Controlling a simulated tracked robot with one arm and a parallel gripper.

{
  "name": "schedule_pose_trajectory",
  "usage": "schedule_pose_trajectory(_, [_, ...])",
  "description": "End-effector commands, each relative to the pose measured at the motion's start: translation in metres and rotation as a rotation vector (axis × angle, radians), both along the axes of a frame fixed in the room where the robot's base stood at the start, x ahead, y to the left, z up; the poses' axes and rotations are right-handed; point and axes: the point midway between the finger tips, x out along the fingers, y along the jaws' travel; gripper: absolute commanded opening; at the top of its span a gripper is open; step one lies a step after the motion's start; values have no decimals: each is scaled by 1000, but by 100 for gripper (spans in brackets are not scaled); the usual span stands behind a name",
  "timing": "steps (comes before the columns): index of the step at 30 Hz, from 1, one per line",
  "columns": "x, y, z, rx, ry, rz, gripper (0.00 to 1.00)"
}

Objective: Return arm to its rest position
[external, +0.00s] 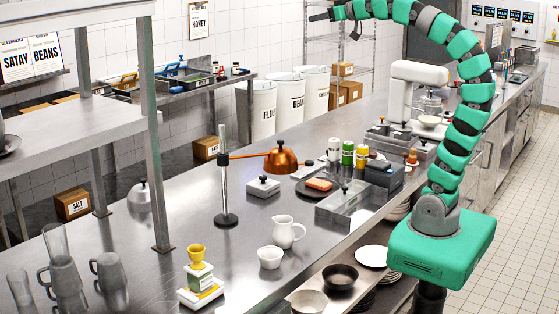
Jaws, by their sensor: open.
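My green segmented arm rises from its base at the right of the external view and arches up and over to the left. My gripper (322,15) is at the top of the picture, high above the counter (190,262). Its dark fingers point left and are apart, with nothing seen between them. It is clear of everything on the counter.
A white stand mixer (405,90) is near my arm. A shelf (70,55) overhangs the left.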

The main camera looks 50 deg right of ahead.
Motion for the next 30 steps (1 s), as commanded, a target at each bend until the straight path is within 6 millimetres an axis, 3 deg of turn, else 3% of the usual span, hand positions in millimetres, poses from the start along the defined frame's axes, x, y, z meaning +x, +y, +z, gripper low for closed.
schedule_pose_trajectory(4, [-13,-7,2,17,-20,-9,64])
schedule_pose_trajectory(17, [-13,-7,-3,19,-22,-10,64])
schedule_pose_trajectory(20, [-13,-7,-14,19,-22,-10,64])
schedule_pose_trajectory(30, [-13,-7,-80,19,-22,-10,64])
